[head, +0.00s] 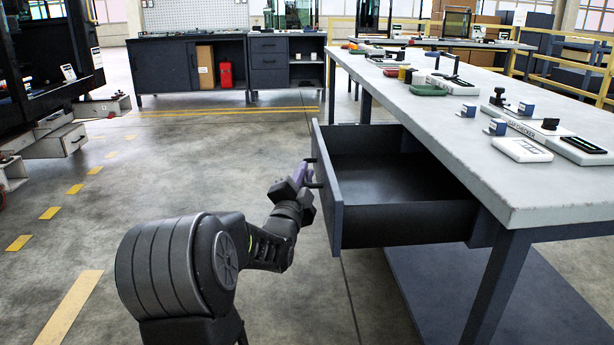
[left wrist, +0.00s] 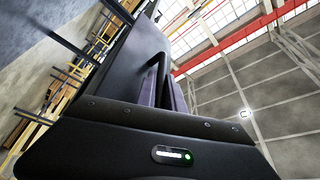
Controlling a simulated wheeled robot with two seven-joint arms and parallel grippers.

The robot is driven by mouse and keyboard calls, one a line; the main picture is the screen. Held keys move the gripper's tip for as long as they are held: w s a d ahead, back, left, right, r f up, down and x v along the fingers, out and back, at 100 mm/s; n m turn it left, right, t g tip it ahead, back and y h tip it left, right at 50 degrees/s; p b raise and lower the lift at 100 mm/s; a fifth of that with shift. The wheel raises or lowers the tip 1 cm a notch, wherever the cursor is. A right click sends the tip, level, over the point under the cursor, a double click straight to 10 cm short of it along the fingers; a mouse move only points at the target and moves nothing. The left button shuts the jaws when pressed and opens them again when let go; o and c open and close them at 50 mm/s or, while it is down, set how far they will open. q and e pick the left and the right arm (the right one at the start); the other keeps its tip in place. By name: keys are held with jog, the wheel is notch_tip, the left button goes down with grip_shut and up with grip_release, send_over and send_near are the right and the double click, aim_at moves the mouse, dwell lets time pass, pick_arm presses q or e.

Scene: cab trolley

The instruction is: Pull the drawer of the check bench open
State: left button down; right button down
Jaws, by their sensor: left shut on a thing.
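The drawer (head: 391,212) of the check bench (head: 520,200) stands well out from under the bench top and looks empty inside. Its dark front panel (head: 328,187) faces left, with a handle on its outer face. My left gripper (head: 306,175) is at that handle and shut on it; the fingers partly hide the handle. In the left wrist view the gripper's fingers (left wrist: 168,92) rise against the dark drawer front (left wrist: 130,65). My right gripper is in neither view.
Small gauges and tools, such as a white checker block (head: 522,150), lie on the bench top. A lower shelf (head: 470,295) is under the bench. Floor left of the drawer is clear (head: 200,170). Dark cabinets (head: 190,65) stand at the back.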

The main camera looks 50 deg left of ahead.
pick_arm(q)
jog(key=c, duration=1.5)
grip_release()
jog(key=shift+o, duration=0.2)
jog(key=shift+s, duration=0.1)
jog(key=p+v, duration=0.1)
jog(key=v, duration=0.6)
jog(key=shift+s+d+f, duration=0.2)
jog(key=shift+d, duration=0.05)
